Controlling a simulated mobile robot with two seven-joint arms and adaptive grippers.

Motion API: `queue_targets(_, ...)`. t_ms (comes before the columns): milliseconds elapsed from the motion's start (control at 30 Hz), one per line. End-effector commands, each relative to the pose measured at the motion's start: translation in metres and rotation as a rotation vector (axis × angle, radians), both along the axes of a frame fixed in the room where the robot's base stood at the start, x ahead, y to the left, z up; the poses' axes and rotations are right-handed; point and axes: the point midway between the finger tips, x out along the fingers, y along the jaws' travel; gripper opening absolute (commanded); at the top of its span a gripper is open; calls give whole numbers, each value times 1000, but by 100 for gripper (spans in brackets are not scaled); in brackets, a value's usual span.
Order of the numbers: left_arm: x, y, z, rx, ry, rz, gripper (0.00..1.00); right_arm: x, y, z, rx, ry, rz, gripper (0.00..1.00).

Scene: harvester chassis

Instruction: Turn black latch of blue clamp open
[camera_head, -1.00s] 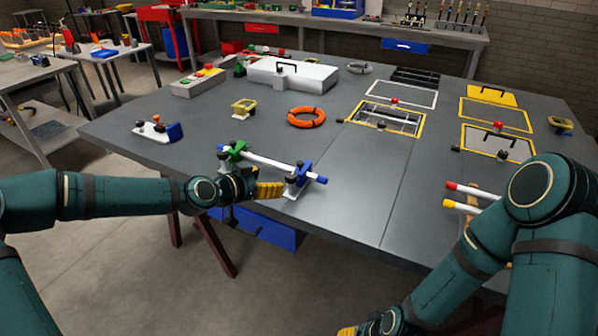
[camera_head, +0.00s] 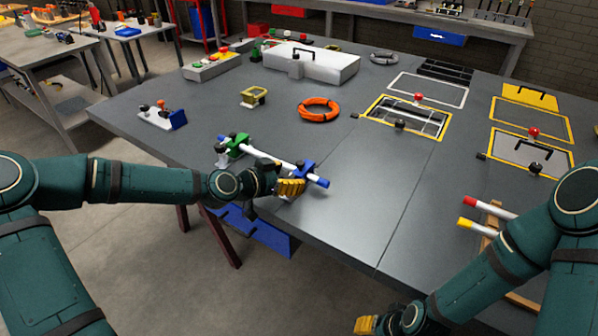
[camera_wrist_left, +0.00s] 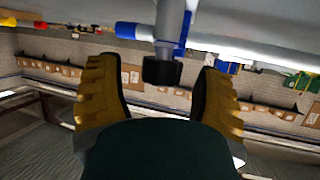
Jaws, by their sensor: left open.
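The blue clamp (camera_head: 304,170) stands on the table near its front edge and holds one end of a white bar (camera_head: 262,158) with a blue tip. A green clamp (camera_head: 234,143) holds the bar's other end. My left gripper (camera_head: 293,187) is right at the blue clamp and partly hides it. In the left wrist view the black latch (camera_wrist_left: 161,72) of the blue clamp (camera_wrist_left: 183,35) lies between the two open yellow fingers (camera_wrist_left: 160,85), with gaps on both sides. My right gripper (camera_head: 368,325) is low at the bottom, away from the clamps; its opening is unclear.
An orange ring (camera_head: 319,109), a small yellow-rimmed box (camera_head: 254,97) and a white-and-blue block (camera_head: 163,116) lie farther back on the table (camera_head: 365,190). Yellow frames (camera_head: 405,117) are to the right. Red- and yellow-tipped bars (camera_head: 487,209) lie near my right arm.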

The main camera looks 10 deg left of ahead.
Motion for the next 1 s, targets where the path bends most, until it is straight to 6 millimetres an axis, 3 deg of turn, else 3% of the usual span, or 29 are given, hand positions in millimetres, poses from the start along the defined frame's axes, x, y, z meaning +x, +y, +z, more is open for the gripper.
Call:
queue_targets(500,-2,2,-3,1,0,2,66,0,0,-1,0,0,0,47)
queue_targets(700,-2,2,-3,1,0,2,0,0,0,-1,0,0,0,47)
queue_targets(1000,-2,2,-3,0,-1,5,0,0,0,-1,0,0,0,47)
